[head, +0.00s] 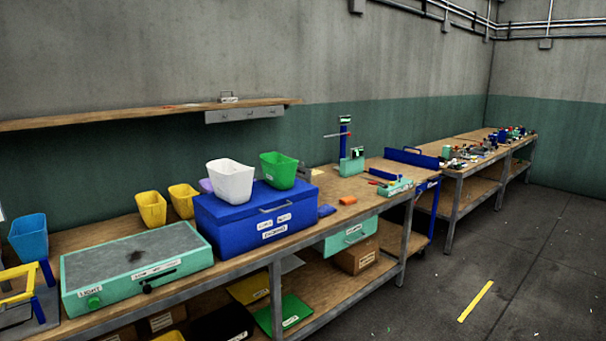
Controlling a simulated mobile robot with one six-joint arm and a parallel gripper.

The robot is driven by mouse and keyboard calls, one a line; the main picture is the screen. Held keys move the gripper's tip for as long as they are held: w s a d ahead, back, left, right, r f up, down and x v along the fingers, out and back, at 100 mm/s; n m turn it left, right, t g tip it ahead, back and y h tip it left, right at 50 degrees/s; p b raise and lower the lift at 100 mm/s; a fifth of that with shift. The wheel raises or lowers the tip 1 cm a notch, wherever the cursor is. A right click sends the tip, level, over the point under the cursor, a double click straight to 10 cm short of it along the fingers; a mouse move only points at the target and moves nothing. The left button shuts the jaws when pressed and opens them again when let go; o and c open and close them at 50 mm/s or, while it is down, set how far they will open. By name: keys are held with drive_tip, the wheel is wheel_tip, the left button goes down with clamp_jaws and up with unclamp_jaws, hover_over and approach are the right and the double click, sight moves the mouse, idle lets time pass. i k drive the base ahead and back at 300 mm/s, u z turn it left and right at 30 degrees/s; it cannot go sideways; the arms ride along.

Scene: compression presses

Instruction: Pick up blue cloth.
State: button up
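My gripper and arm are not in view.
The chest carries a white bin (229,183) and a green bin (278,171). A green case (137,262) stands to the left. Open floor (500,270) lies right.

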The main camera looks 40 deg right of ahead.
sight(326, 210)
drive_tip(key=z, duration=0.75)
drive_tip(key=k, duration=1.05)
drive_tip(key=i, duration=0.95)
